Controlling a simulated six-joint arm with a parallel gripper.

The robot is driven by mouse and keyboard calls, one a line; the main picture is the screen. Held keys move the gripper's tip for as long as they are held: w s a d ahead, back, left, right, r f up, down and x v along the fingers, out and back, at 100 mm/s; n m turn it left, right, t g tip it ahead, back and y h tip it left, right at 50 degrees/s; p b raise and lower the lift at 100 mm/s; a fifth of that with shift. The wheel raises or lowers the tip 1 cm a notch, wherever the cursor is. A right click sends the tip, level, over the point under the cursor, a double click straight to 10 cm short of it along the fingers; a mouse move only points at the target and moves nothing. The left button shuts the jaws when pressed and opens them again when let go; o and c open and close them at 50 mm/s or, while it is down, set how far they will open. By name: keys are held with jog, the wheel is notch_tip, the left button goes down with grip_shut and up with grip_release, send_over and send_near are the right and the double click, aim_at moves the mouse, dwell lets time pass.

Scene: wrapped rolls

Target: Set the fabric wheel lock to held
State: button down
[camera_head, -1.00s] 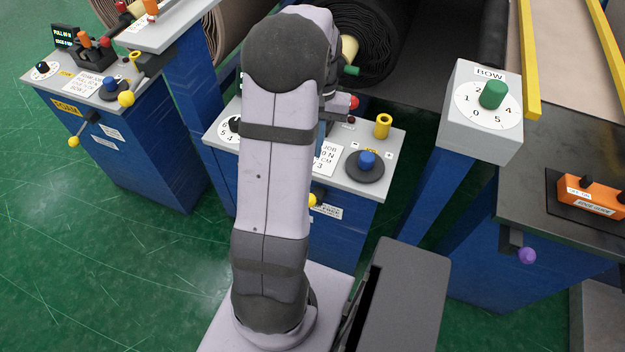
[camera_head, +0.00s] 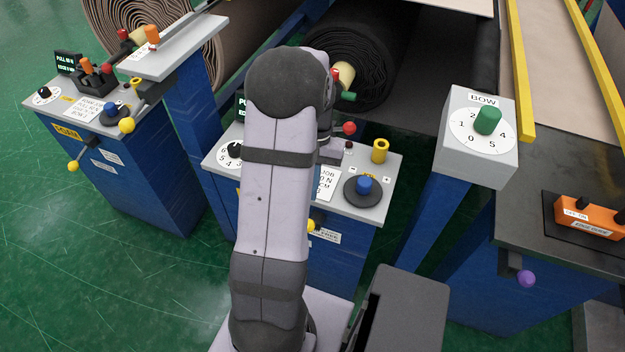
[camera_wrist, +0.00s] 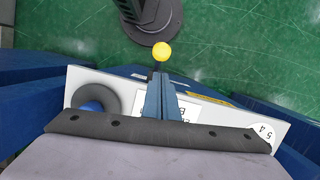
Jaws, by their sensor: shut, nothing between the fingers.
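A lever with a yellow ball (camera_head: 311,225) sticks out from the front of the middle blue console, partly behind my arm in the head view. In the wrist view the yellow ball (camera_wrist: 162,51) shows clear of the console's near edge. I cannot read a lock label or its setting, and my arm hides part of a plate (camera_head: 326,236) beside it. My gripper (camera_wrist: 158,78) is shut and empty, with blue fingers over the console top, just short of the ball in the picture. I cannot tell whether they touch. In the head view my arm hides the fingers.
The console top (camera_head: 395,165) carries a blue knob (camera_head: 364,186), a yellow post (camera_head: 380,151) and a red ball (camera_head: 349,128). A BOW box (camera_head: 455,150) stands right. The foam console (camera_head: 140,170) is left, with its own yellow-balled levers. A dark roll (camera_head: 340,60) lies behind.

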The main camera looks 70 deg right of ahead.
jog(key=shift+p+x, duration=0.45)
jog(key=shift+x, duration=2.65)
jog(key=shift+a, duration=0.2)
